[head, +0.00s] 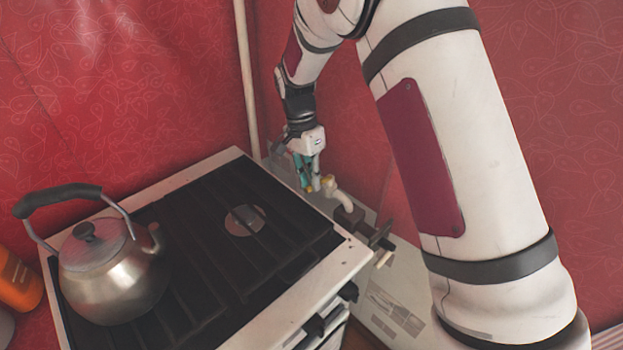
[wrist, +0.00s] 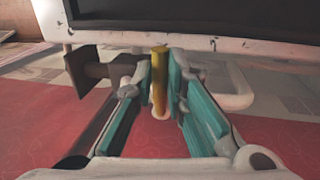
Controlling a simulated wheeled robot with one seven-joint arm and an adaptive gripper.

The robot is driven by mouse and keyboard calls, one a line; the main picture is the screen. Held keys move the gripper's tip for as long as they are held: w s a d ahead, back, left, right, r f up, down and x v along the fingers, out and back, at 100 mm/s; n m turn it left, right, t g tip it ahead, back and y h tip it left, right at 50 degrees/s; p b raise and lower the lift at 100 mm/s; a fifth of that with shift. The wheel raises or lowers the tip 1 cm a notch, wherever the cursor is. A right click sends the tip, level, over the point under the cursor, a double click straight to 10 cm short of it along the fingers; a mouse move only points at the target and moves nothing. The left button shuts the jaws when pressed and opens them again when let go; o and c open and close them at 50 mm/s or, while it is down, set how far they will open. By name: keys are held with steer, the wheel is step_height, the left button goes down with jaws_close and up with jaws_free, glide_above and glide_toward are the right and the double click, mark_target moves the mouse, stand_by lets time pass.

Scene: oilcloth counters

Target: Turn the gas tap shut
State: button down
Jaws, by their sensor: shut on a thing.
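The gas tap's yellow handle (wrist: 160,64) stands between my gripper's teal fingers in the wrist view. My gripper (wrist: 160,88) is shut on it, with a finger on either side. In the head view my gripper (head: 307,175) points down behind the stove's right corner. A little yellow shows at its fingertips there, but the tap is mostly hidden. A pale curved pipe (head: 345,198) lies just right of the fingers. The tap's exact angle to its pipe is hard to tell.
The white stove (head: 190,168) with its black grate stands close beside the tap. A metal kettle (head: 112,275) sits on its left side. A vertical pale pipe (head: 246,80) runs up the red wall behind. An orange container (head: 18,280) is at the far left.

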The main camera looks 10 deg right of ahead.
steer(key=shift+r, duration=0.1)
steer(key=c, duration=1.6)
jaws_free()
step_height(320, 180, up, 12)
steer(key=w+a, duration=0.1)
steer(key=w, duration=0.1)
steer(key=shift+a, duration=0.15)
steer(key=s+d+r+n+t+y, duration=0.1)
steer(key=s+d+r+n, duration=0.25)
steer(key=s+r, duration=0.35)
steer(key=s+d+r+n+t, duration=0.2)
steer(key=s+d+r, duration=0.25)
steer(key=s, duration=0.45)
steer(key=s+d+n+t, duration=0.1)
steer(key=s+n, duration=0.1)
steer(key=s, duration=0.7)
steer(key=s+d+f+n+t+p, duration=0.1)
steer(key=s+n+t, duration=0.1)
steer(key=s, duration=0.7)
steer(key=shift+d+f+n, duration=0.2)
steer(key=shift+d+n, duration=0.05)
steer(key=shift+n, duration=0.6)
